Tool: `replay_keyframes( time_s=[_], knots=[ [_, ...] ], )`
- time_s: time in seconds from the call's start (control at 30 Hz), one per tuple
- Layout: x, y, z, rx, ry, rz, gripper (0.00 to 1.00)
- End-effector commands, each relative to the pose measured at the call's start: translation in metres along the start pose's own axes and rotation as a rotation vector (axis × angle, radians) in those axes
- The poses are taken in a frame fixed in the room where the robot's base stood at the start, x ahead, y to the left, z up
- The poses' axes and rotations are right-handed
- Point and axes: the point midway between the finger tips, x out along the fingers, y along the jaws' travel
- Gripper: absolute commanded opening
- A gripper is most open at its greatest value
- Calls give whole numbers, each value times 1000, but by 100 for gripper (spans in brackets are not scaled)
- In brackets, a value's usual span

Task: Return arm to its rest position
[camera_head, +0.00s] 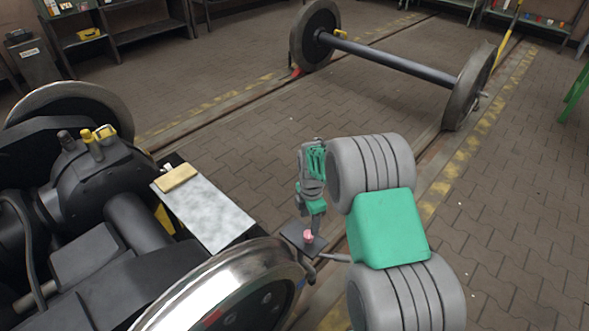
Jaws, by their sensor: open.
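My arm, grey and green with ribbed grey sections, rises at the right of centre in the head view. My gripper (309,222) is at the small far end of the arm, pointing down, just above a small dark plate (293,236). A small pink-red thing (308,237) shows on or over that plate, close to the fingertips. The gripper is open; I cannot tell whether it touches the pink-red thing. My arm hides part of the floor and track behind it.
A bogie with a shiny wheel (235,290) fills the lower left, carrying a pale flat plate (207,212) with a yellowish block (176,178). A loose wheelset (390,60) stands behind. Shelves (125,25) line the back. Paved floor (515,220) is clear at right.

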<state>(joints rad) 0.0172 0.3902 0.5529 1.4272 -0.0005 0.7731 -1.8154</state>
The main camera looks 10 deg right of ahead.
Motion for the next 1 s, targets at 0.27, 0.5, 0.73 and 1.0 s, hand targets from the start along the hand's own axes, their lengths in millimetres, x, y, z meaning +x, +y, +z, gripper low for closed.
replay_keyframes(
  time_s=[0.27, 0.5, 0.73, 1.0],
  knots=[
    [-166, -27, -10, 438, -2, 86, 59],
    [-356, -123, -37, 1212, 83, 207, 59],
    [-413, -194, -55, 1722, 193, 254, 59],
    [-409, -199, -58, 1777, 203, 253, 59]
  ],
)
